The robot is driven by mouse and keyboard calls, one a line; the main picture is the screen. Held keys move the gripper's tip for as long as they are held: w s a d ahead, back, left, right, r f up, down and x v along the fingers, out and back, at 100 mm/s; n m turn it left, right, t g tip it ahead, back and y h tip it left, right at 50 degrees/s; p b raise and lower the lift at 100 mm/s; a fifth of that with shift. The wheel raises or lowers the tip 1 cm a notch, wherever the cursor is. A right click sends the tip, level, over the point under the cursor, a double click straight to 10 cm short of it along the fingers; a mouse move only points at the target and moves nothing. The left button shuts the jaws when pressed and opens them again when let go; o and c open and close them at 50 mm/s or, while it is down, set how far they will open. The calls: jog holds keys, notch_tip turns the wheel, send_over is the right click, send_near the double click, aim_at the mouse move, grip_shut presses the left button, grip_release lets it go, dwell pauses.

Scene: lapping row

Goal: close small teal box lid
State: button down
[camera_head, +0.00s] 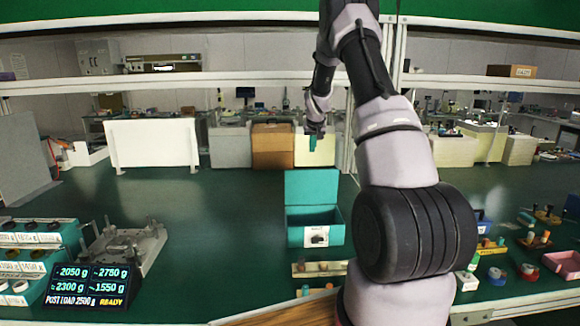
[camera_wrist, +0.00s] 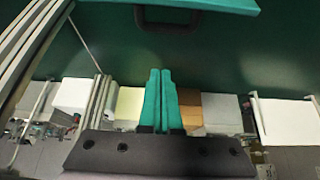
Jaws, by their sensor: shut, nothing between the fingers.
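The small teal box (camera_head: 315,233) stands on the green surface at the centre of the head view, with a white picture label on its front. Its lid (camera_head: 312,187) stands up at the back, so the box is open. My gripper (camera_head: 312,143) is above and apart from the lid in the head view, pointing down. In the wrist view my gripper's teal fingers (camera_wrist: 160,98) are together and empty. A teal edge, seemingly the lid (camera_wrist: 215,4), shows at the top of that view, with a dark handle (camera_wrist: 168,18) beside it.
A grey metal fixture (camera_head: 128,245) and labelled teal bins (camera_head: 38,255) stand at the left. A narrow tray (camera_head: 320,269) lies in front of the box. Small parts and a pink tray (camera_head: 563,262) are at the right. The green surface left of the box is clear.

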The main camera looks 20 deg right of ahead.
jog(key=shift+w+a+f, duration=0.1)
jog(key=shift+w+f, duration=0.35)
jog(key=shift+f, duration=0.3)
jog(key=x, duration=0.9)
jog(key=shift+s+a+r, duration=0.15)
jog(key=shift+s+a, duration=0.05)
jog(key=shift+s, duration=0.5)
jog(key=shift+s+a+r, duration=0.15)
jog(key=shift+s+a, duration=0.05)
jog(key=shift+s, duration=0.45)
jog(key=shift+s+a+r, duration=0.15)
jog(key=shift+s, duration=0.55)
